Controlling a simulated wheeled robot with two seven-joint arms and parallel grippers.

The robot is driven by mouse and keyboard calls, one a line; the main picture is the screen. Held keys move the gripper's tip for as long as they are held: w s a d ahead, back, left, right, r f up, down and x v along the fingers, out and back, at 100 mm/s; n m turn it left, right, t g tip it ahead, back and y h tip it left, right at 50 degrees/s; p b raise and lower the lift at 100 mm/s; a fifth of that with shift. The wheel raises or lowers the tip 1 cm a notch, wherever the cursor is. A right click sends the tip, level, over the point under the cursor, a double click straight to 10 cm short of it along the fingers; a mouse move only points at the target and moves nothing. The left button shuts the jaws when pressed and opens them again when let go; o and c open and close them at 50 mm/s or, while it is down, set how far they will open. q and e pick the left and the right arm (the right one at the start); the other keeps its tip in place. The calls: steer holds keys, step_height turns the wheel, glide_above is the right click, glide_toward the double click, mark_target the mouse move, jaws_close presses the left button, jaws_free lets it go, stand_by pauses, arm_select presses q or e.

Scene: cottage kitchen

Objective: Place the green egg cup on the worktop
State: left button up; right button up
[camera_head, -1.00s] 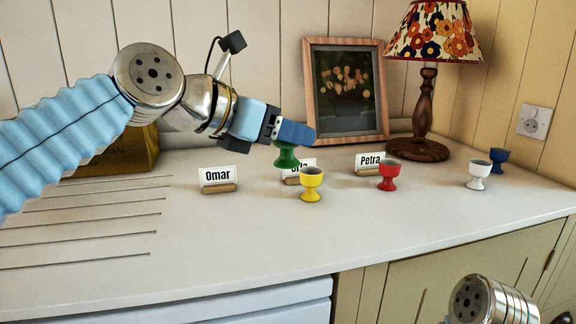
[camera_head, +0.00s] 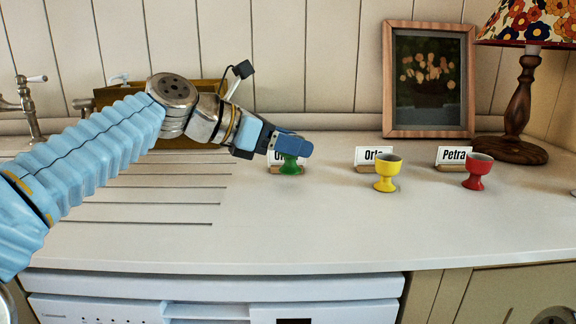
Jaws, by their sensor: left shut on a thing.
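The green egg cup (camera_head: 290,168) is in front of the left name card, "Omar" (camera_head: 275,157), which it partly covers. My left gripper (camera_head: 292,147) is shut on the cup, and its blue fingers hide the upper part. The cup's foot is close to the worktop (camera_head: 300,225); I cannot tell whether it touches. My right gripper is not in view.
A yellow egg cup (camera_head: 387,172) stands by the "Orla" card (camera_head: 374,155), and a red one (camera_head: 478,171) by the "Petra" card (camera_head: 454,154). A picture frame (camera_head: 387,80) and lamp (camera_head: 520,100) stand behind. The front middle of the worktop is clear.

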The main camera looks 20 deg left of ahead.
mark_target(286, 160)
arm_select(q)
steer(key=f, duration=0.2)
steer(key=f+b, duration=0.1)
steer(key=shift+w+a+f, duration=0.1)
steer(key=shift+a+f, duration=0.1)
steer(key=shift+f, duration=0.2)
steer(key=shift+r, duration=0.1)
steer(key=o, duration=1.1)
steer(key=shift+c, duration=0.2)
steer(key=shift+a, duration=0.1)
steer(key=v, duration=1.2)
